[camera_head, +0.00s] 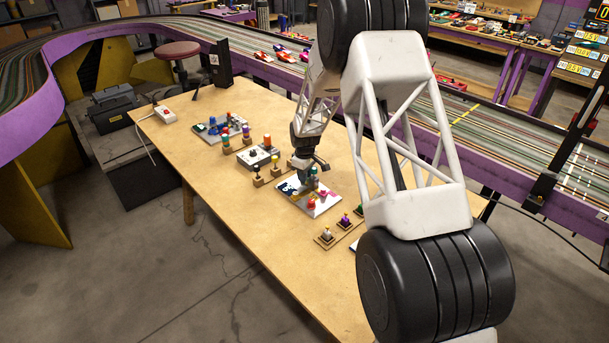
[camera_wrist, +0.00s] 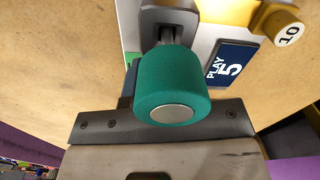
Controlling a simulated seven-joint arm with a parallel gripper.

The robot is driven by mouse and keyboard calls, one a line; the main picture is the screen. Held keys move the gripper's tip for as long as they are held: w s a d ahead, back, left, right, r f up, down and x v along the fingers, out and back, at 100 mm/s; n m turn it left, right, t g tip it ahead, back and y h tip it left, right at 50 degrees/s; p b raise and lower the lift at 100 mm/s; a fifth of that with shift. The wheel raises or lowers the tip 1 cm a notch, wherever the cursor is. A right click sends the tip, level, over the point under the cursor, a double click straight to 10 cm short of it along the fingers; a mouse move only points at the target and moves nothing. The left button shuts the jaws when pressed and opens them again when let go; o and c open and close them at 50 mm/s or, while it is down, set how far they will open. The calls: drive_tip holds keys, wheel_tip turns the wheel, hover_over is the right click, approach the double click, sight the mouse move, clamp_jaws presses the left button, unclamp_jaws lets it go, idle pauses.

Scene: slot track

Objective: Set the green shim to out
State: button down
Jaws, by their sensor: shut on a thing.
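A green round knob (camera_wrist: 172,88) with a silver end disc fills the middle of the wrist view; it seems to be the green shim. My gripper (camera_head: 311,170) is shut on it, with a grey jaw above and a dark plate below in the wrist view. In the head view, the green knob (camera_head: 313,180) is small under the gripper, over a white board (camera_head: 322,207). The knob's lower end and its seat are hidden, so I cannot tell its setting.
Beside the knob are a blue "PLAY 5" label (camera_wrist: 231,64) and a yellow piece marked 10 (camera_wrist: 280,30). Wooden bases with knobs (camera_head: 326,238) lie nearby. The table's left front (camera_head: 235,215) is clear.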

drive_tip(key=shift+w+a, duration=1.55)
drive_tip(key=shift+a, duration=0.05)
drive_tip(key=c, duration=1)
unclamp_jaws()
wheel_tip(320, 180, up, 8)
